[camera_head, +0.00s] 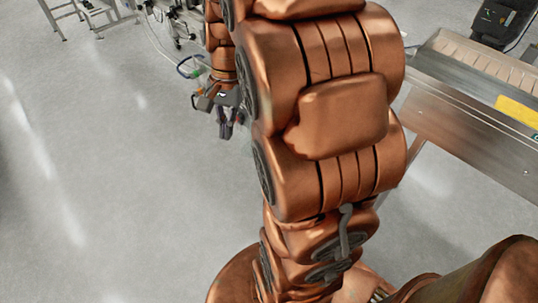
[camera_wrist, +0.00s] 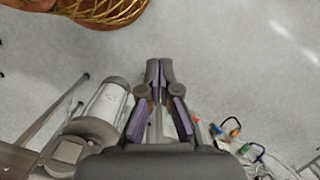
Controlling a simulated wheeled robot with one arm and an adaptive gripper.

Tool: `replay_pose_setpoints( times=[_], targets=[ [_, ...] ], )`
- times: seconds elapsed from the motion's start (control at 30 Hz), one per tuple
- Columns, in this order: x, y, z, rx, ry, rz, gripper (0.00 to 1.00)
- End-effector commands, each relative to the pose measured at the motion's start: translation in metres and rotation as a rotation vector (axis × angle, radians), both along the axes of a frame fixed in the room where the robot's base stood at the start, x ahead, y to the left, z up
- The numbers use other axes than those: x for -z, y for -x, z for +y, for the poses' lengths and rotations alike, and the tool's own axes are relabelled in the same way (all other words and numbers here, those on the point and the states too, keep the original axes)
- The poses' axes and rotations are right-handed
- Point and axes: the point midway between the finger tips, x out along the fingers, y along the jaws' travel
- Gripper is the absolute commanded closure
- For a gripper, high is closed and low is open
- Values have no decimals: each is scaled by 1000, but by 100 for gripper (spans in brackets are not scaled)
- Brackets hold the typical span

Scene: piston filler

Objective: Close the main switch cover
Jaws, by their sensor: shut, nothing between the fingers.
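I cannot make out the main switch cover in either view. My gripper (camera_head: 226,128) hangs at the end of my copper-coloured arm, over the open grey floor in the head view. In the wrist view my gripper (camera_wrist: 159,66) has its two purple-lined fingers with the tips close together. It is shut and empty. It touches nothing that I can see. My arm hides much of the middle of the head view.
Metal machine parts (camera_head: 178,22) stand at the top of the head view. A steel conveyor (camera_head: 470,115) with a yellow panel is at right. The wrist view shows a metal cylinder (camera_wrist: 106,103) at left and coloured fittings with hoses (camera_wrist: 234,130) at right. Floor at left is free.

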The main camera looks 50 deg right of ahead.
Motion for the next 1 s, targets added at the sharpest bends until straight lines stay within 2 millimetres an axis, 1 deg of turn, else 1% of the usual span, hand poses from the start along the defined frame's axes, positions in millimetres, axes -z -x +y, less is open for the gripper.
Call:
replay_pose_setpoints(
  times=[0.03, 0.17, 0.2, 0.27, 0.3, 0.43, 0.5, 0.6, 0.7, 0.8, 0.9, 1.0],
  targets=[
    [28, -11, -19, 85, -9, 4, 100],
    [66, -32, -64, 294, -33, 13, 100],
    [78, -37, -79, 357, -43, 16, 100],
    [96, -45, -102, 452, -54, 18, 100],
    [109, -49, -117, 516, -65, 20, 100],
    [149, -56, -168, 710, -96, 27, 100],
    [168, -57, -191, 802, -113, 34, 100],
    [189, -56, -220, 907, -133, 35, 100],
    [203, -55, -239, 978, -150, 39, 100],
    [210, -53, -249, 1019, -159, 42, 100],
    [215, -54, -252, 1031, -161, 42, 100],
    [223, -56, -249, 1032, -162, 43, 100]
  ],
)
